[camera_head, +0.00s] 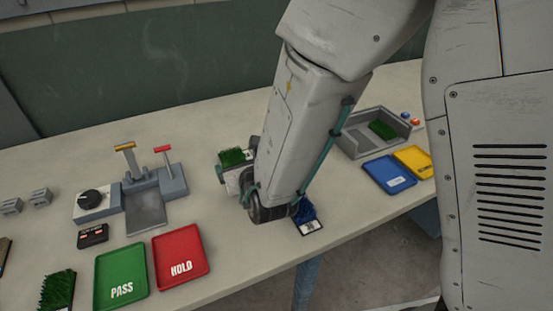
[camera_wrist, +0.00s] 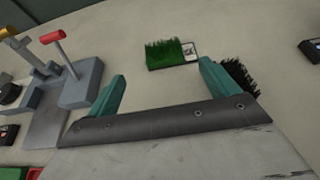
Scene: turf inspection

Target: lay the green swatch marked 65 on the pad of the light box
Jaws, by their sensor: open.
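A bright green turf swatch (camera_head: 236,157) with a white label lies behind my gripper in the head view, partly hidden. It also shows in the wrist view (camera_wrist: 170,55), ahead of the fingers; its number is not legible. My gripper (camera_wrist: 163,88) is open and empty, with teal fingers apart; in the head view my gripper (camera_head: 272,202) is low over the bench. A grey open box (camera_head: 352,147) at the right, possibly the light box, has a green swatch (camera_head: 382,129) in it. Another green swatch (camera_head: 57,289) lies at the lower left.
A blue swatch (camera_head: 306,217) lies close beside my gripper, near the bench edge. Green PASS (camera_head: 121,276) and red HOLD (camera_head: 180,257) trays lie left. A grey lever device (camera_head: 146,210) stands behind them. Blue (camera_head: 389,174) and yellow (camera_head: 413,161) trays lie right.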

